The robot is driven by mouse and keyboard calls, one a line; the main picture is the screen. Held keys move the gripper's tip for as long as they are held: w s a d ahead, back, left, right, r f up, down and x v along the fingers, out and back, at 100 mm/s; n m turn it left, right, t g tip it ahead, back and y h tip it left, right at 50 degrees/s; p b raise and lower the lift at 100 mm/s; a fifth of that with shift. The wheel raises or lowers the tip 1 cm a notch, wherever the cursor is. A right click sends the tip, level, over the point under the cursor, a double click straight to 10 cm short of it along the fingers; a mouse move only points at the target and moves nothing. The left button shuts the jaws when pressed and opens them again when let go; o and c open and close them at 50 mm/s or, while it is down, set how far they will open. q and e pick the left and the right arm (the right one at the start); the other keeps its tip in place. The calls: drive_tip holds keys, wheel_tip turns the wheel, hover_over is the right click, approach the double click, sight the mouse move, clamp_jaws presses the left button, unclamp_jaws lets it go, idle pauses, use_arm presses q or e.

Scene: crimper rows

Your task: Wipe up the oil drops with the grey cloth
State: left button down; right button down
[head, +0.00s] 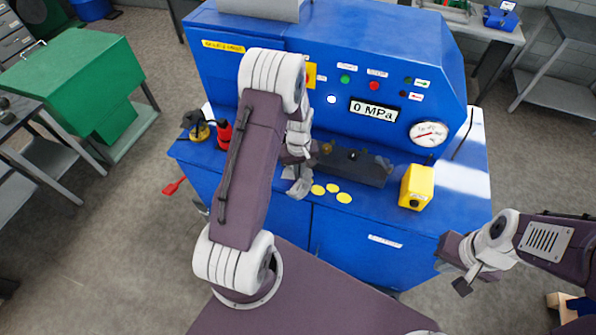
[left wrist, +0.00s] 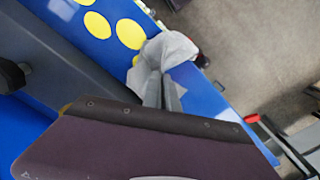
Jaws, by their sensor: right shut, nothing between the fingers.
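The grey cloth (head: 299,187) is bunched in my left gripper (head: 296,172), low over the front ledge of the blue machine. In the left wrist view the fingers (left wrist: 161,85) close on the cloth (left wrist: 172,48). Flat yellow oil drops lie on the ledge just right of the cloth, one at the cloth's edge (head: 318,190), one behind (head: 333,187) and one nearer the front (head: 344,198). The left wrist view shows several drops (left wrist: 131,34), one partly covered by the cloth. My right gripper (head: 462,284) is shut and empty, off the machine's front right.
A dark die block (head: 355,168) stands behind the drops. A yellow box (head: 417,187) stands right on the ledge (head: 375,208). A red bottle (head: 225,135) and a black-and-yellow item (head: 199,128) stand left.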

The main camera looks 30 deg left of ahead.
use_arm(q)
drive_tip(key=c, duration=0.6)
unclamp_jaws()
drive_tip(key=shift+s+a+r, duration=0.1)
drive_tip(key=shift+s+a, duration=0.05)
drive_tip(key=shift+s, duration=0.1)
drive_tip(key=shift+w, duration=0.15)
drive_tip(key=shift+f+b, duration=0.6)
drive_tip(key=shift+f, duration=0.15)
drive_tip(key=shift+f+b, duration=0.3)
drive_tip(key=shift+f, duration=0.15)
clamp_jaws()
drive_tip(key=shift+r, duration=0.1)
